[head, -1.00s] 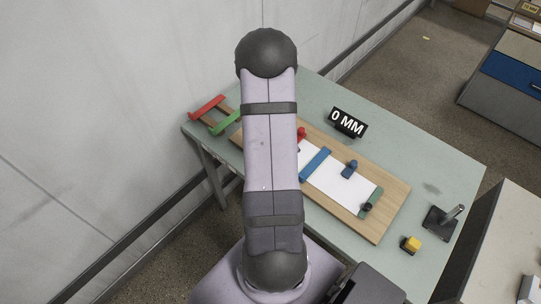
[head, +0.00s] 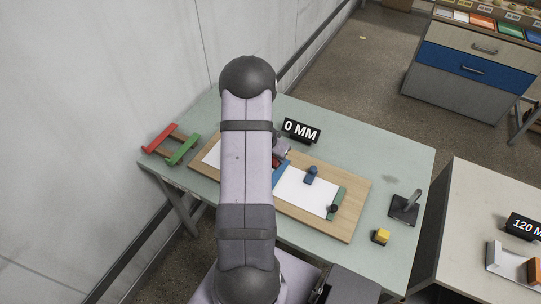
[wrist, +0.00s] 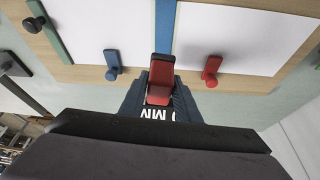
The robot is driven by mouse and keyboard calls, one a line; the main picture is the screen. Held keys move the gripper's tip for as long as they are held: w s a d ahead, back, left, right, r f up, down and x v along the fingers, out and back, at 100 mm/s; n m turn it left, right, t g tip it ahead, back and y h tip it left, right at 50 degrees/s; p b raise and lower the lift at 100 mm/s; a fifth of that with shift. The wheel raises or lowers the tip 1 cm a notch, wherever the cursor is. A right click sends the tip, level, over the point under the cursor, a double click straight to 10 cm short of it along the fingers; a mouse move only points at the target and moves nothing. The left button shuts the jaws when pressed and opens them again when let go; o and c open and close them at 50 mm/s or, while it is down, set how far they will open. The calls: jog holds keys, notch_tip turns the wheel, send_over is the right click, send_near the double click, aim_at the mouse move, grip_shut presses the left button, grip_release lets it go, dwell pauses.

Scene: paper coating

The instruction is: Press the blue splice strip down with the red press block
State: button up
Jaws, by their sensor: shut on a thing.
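My gripper (wrist: 161,82) is shut on the red press block (wrist: 160,78), seen in the middle of the wrist view. The blue splice strip (wrist: 166,25) runs across the board beyond the block, between two white sheets. In the head view, the block (head: 276,162) shows beside my arm, close to the upper end of the strip (head: 281,174). My arm hides most of my gripper and part of the strip there. I cannot tell whether the block touches the strip.
A blue clamp (head: 311,175) and a red clamp (wrist: 211,70) sit at the edge of the wooden board (head: 352,205). A green bar with a black knob (head: 334,208) lies at its right end. The "0 MM" sign (head: 301,131) stands behind the board. A yellow-topped block (head: 381,237) is front right.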

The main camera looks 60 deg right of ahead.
jog(key=shift+n, duration=0.5)
jog(key=shift+f, duration=0.1)
